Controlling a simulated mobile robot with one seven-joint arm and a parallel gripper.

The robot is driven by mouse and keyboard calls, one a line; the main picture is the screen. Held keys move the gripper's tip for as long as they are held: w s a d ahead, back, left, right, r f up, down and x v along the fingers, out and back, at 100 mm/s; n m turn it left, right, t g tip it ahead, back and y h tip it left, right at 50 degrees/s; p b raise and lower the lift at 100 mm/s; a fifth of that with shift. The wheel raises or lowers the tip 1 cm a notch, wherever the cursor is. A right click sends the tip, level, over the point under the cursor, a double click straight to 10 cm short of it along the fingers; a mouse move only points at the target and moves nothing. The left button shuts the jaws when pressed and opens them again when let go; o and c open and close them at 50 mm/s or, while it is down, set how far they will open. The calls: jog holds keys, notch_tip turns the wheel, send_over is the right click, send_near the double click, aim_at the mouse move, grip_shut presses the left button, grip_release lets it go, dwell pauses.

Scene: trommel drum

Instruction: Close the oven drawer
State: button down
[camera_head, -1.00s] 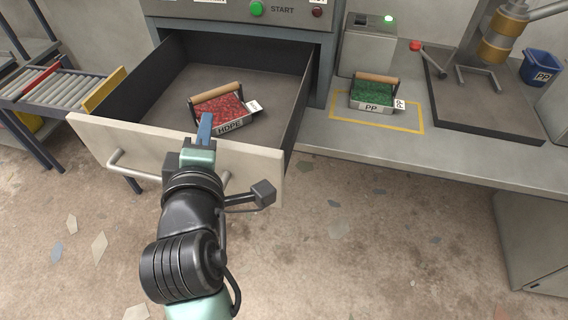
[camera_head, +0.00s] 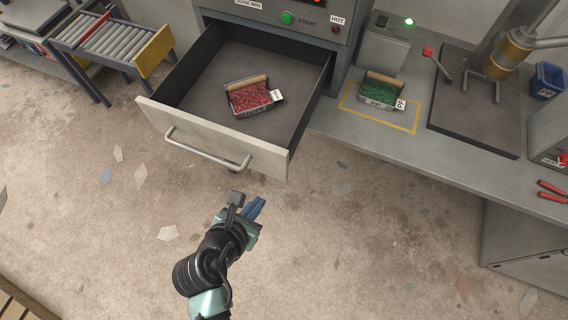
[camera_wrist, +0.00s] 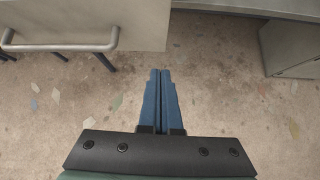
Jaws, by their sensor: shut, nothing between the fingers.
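The oven drawer (camera_head: 215,139) is pulled well out below the oven's control panel. Its pale front carries a grey bar handle (camera_head: 207,154), which also shows at the upper left of the wrist view (camera_wrist: 60,47). Inside lies a tray of red granules (camera_head: 250,98) with a wooden handle, labelled HDPE. My gripper (camera_head: 256,204) is in front of the drawer, near the right end of its face and apart from it. In the wrist view the blue fingers (camera_wrist: 160,100) are together with nothing between them, over the floor.
A tray of green granules (camera_head: 379,92) sits in a yellow outline on the bench (camera_head: 330,126) to the right. A roller conveyor (camera_head: 105,42) stands at the left. The floor before the drawer is open, with scattered flakes.

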jog(key=p, duration=0.1)
send_near(282, 172)
notch_tip(282, 172, down, 4)
jog(key=w, duration=0.3)
jog(key=shift+w+d+n, duration=0.3)
jog(key=shift+d, duration=0.4)
jog(key=shift+w, duration=0.15)
